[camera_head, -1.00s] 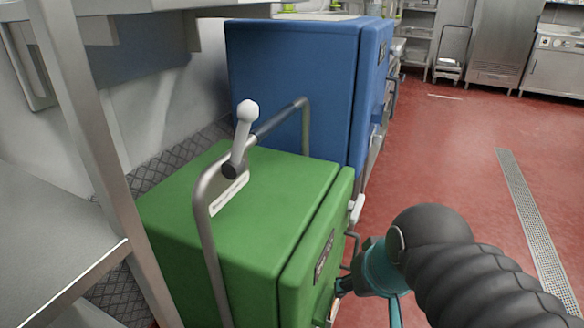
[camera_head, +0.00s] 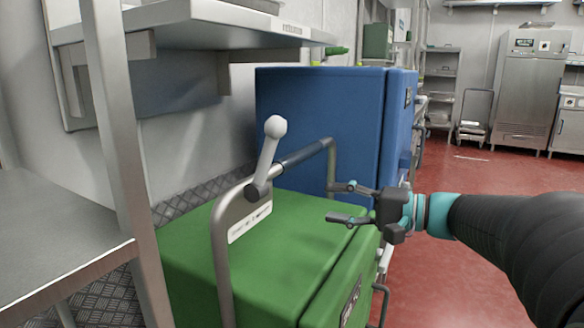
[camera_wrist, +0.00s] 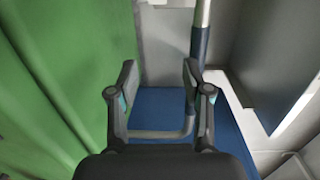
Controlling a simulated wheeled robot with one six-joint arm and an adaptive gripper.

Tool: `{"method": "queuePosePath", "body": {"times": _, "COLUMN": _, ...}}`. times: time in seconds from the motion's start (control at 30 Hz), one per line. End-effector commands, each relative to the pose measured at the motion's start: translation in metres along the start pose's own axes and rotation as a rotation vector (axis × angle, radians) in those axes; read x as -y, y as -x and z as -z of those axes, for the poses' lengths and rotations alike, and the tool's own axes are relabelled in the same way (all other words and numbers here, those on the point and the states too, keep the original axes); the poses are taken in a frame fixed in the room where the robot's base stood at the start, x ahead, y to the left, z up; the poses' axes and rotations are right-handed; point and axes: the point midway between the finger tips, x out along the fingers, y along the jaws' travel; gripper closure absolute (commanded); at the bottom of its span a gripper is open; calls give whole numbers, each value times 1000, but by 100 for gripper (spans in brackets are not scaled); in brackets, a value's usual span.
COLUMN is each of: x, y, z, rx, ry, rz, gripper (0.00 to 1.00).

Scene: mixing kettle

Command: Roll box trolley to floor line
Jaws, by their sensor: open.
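The green box trolley (camera_head: 275,265) stands at lower centre in the head view, and its green side (camera_wrist: 55,70) fills the left of the wrist view. Its grey tube handle (camera_head: 222,250) rises above the lid and has a dark blue grip sleeve (camera_head: 303,156). A white-knobbed lever (camera_head: 268,150) stands on the handle. My gripper (camera_head: 338,202) is open and empty, above the green lid's right side and apart from the sleeve. In the wrist view, the sleeve (camera_wrist: 199,48) appears beyond my gripper (camera_wrist: 158,82), near the right finger. I cannot identify the floor line for certain.
A blue box (camera_head: 315,120) stands just behind the green trolley. A steel shelf unit (camera_head: 125,150) and wall close off the left. Open red floor (camera_head: 450,250) lies to the right, with a short pale mark (camera_head: 470,157) farther back. A steel cabinet (camera_head: 525,90) stands at the back.

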Motion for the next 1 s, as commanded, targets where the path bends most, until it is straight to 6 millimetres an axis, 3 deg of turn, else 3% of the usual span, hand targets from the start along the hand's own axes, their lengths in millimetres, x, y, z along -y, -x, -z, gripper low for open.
{"method": "queuePosePath", "body": {"times": 0.03, "x": 1, "y": 6, "z": 18, "rx": -19, "ry": -1, "rz": 68, "gripper": 50}}
{"method": "queuePosePath", "body": {"times": 0.13, "x": 14, "y": 17, "z": 41, "rx": -47, "ry": 7, "rz": 176, "gripper": 50}}
{"method": "queuePosePath", "body": {"times": 0.37, "x": 28, "y": 23, "z": 58, "rx": -68, "ry": 21, "rz": 264, "gripper": 50}}
{"method": "queuePosePath", "body": {"times": 0.57, "x": 34, "y": -3, "z": 57, "rx": -63, "ry": 20, "rz": 264, "gripper": 50}}
{"method": "queuePosePath", "body": {"times": 1.0, "x": 55, "y": -79, "z": 63, "rx": -65, "ry": 20, "rz": 262, "gripper": 50}}
